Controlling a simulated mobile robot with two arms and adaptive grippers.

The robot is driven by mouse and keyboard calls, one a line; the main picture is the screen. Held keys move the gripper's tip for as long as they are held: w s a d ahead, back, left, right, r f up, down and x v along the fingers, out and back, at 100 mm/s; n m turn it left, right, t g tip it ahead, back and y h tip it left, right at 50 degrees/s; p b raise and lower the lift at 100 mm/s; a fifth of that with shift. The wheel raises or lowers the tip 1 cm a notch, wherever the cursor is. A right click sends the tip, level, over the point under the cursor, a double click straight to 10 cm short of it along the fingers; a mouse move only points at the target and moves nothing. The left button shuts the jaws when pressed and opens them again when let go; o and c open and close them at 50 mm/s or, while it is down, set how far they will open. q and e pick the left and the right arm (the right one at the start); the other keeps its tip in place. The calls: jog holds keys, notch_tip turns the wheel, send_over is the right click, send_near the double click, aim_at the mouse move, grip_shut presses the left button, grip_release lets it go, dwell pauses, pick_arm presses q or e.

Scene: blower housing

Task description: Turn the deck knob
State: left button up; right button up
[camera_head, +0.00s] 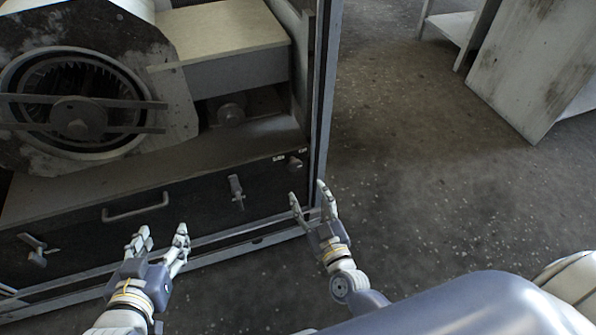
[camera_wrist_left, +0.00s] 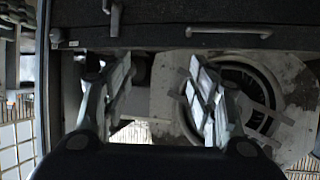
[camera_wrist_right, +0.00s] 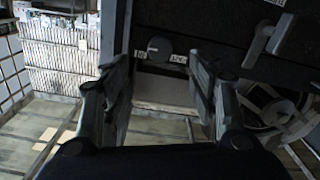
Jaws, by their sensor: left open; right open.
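A small dark round knob (camera_head: 294,164), likely the deck knob, sits at the upper right of the dark front panel (camera_head: 180,205) under the blower. In the right wrist view the knob (camera_wrist_right: 160,48) lies between two small white labels, seen through the gap between the fingers. My right gripper (camera_head: 308,194) is open and empty, in front of and below the knob, apart from it. My left gripper (camera_head: 161,236) is open and empty in front of the panel, just below the bar handle (camera_head: 135,207). Neither gripper visibly touches anything.
Two lever latches (camera_head: 237,190) (camera_head: 33,248) stick out of the panel. The round blower housing (camera_head: 80,115) stands above it. A metal frame post (camera_head: 322,90) rises right of the knob. Open concrete floor (camera_head: 420,190) lies to the right, with a worn pale cabinet (camera_head: 535,70) beyond.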

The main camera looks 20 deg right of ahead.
aim_at(296, 167)
jog(key=w+b, duration=0.2)
jog(key=w, duration=0.7)
jog(key=shift+a, duration=0.15)
pick_arm(q)
jog(key=w+d+r+t+h, duration=0.2)
jog(key=r+t, duration=0.4)
jog(key=r, duration=0.5)
jog(key=shift+w+d, duration=0.2)
jog(key=shift+w, duration=0.45)
pick_arm(e)
jog(key=shift+w, duration=0.5)
jog(key=c, duration=1.1)
